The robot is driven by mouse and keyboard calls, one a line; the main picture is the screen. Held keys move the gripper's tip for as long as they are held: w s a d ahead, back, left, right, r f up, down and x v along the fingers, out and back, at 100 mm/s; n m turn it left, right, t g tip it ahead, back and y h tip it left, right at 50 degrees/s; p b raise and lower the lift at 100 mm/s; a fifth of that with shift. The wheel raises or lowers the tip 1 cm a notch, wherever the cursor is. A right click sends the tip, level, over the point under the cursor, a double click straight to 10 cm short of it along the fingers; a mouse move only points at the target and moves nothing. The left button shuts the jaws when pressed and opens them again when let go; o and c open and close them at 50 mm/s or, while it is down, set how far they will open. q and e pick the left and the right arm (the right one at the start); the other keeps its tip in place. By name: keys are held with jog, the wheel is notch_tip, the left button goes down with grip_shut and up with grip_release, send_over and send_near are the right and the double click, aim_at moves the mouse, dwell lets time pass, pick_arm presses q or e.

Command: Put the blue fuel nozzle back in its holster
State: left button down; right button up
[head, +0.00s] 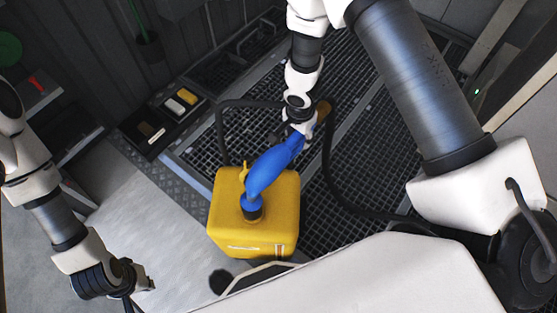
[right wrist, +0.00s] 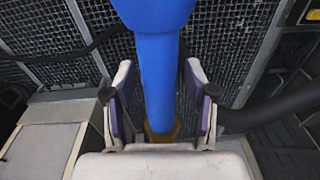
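The blue fuel nozzle (head: 268,170) stands tilted with its lower end at the top of a yellow fuel can (head: 228,235). Its upper end has a brown-orange collar (head: 324,108) beside a black hose. My right gripper (head: 298,122) is at the upper part of the nozzle. In the right wrist view, the blue nozzle (right wrist: 160,85) passes between the fingers (right wrist: 162,100), with a narrow gap visible on each side. My left gripper (head: 143,279) is empty at lower left, away from the can; its finger opening is unclear. I cannot identify a holster.
The black hose (head: 335,180) runs over the floor grating (head: 375,170) toward the lower right. A dark tray (head: 148,133) with small yellow and white items lies left of the grating. A shelf (head: 38,98) with a red item stands at far left. Pale floor left of the can is clear.

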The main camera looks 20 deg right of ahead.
grip_shut()
notch_tip(320, 180, up, 12)
jog(key=p, duration=1.1)
jog(key=shift+f, duration=0.25)
jog(key=shift+w, duration=0.1)
